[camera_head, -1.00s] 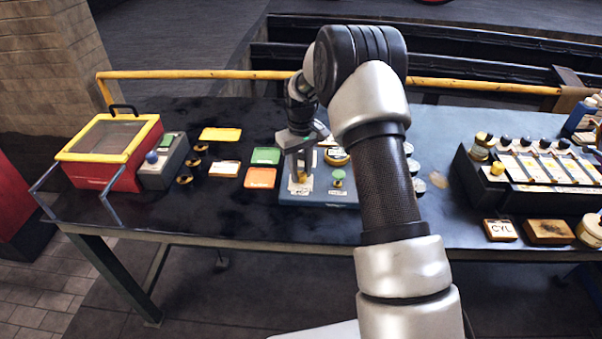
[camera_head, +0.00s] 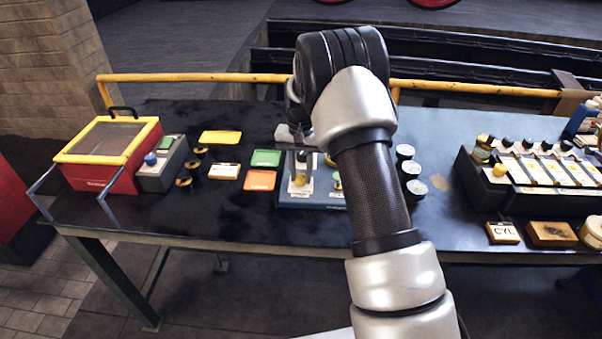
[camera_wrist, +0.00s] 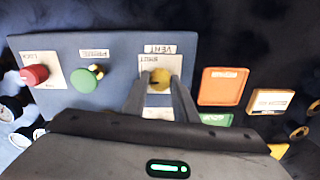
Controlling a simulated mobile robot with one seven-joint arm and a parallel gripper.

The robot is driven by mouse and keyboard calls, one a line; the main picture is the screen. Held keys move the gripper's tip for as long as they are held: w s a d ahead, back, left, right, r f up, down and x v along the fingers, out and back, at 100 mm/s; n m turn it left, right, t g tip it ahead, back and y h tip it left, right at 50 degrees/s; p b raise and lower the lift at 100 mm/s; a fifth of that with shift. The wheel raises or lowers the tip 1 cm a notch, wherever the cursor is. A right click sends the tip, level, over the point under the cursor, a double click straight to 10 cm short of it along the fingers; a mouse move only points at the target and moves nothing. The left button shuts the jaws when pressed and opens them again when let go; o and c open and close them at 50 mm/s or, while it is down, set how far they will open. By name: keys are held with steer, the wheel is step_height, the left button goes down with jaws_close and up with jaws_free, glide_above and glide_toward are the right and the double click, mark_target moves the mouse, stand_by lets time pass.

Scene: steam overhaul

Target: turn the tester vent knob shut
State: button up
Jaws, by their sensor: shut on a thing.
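The tester (camera_wrist: 117,62) is a blue box with a flat panel, and it also stands mid-bench in the head view (camera_head: 312,203). Its vent knob (camera_wrist: 160,84) is small and brass-yellow, on a white plate lettered VENT and SHUT, which reads upside down in the wrist view. My gripper (camera_wrist: 160,77) has one finger on each side of the vent knob and is shut on it. In the head view my gripper (camera_head: 300,168) reaches down to the knob (camera_head: 300,179), partly hidden by my arm. The knob's exact angle is unclear.
On the panel are a green knob (camera_wrist: 86,79) and a red knob (camera_wrist: 34,75). Orange (camera_head: 260,180) and green (camera_head: 266,158) trays lie left of the tester. A red box with a yellow lid frame (camera_head: 110,139) is at far left. Round gauges (camera_head: 411,168) stand to the right.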

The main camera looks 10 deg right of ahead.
mark_target(301, 176)
stand_by(0.4)
steer(key=o, duration=1.1)
steer(key=shift+c, duration=0.2)
step_height(301, 176, up, 18)
steer(key=shift+f+p, duration=0.25)
steer(key=shift+p, duration=0.1)
steer(key=shift+r, duration=0.1)
